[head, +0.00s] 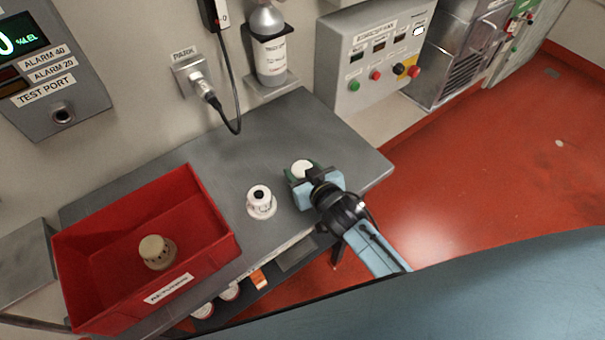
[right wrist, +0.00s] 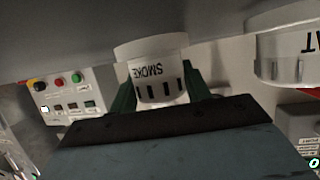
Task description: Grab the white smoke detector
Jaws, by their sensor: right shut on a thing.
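The white smoke detector (right wrist: 152,68), with SMOKE printed on its side, sits between the green fingers of my right gripper (right wrist: 158,85) in the right wrist view. In the head view only its white top (head: 302,168) shows beside my right gripper (head: 303,173), at the right part of the grey bench. The gripper is shut on it. Whether it touches the bench cannot be told. My left gripper is not in view.
Another white detector (head: 261,202) stands left of my right gripper; it also shows in the right wrist view (right wrist: 283,50). A red bin (head: 215,222) at the left holds a beige detector (head: 156,251). A control box (head: 370,60) and gas bottle (head: 268,45) are behind.

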